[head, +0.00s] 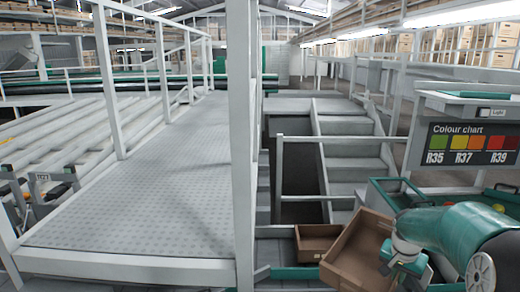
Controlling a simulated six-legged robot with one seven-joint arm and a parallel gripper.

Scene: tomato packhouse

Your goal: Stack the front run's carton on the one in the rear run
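An open, empty brown carton (352,262) is tilted at the lower right of the head view. My gripper (392,262) is at its right wall and appears shut on it; the fingertips are mostly hidden by the wall and the gripper body. A second open brown carton (316,243) sits level just behind and to the left, partly covered by the tilted one. Whether the two cartons touch, I cannot tell. What bears the second carton is mostly hidden.
A white post (242,150) and a grey ramped walkway (150,180) fill the left. Grey steps (350,150) and a white rail (305,139) stand behind the cartons. A colour chart sign (470,146) and a green-edged tray (400,188) are at the right.

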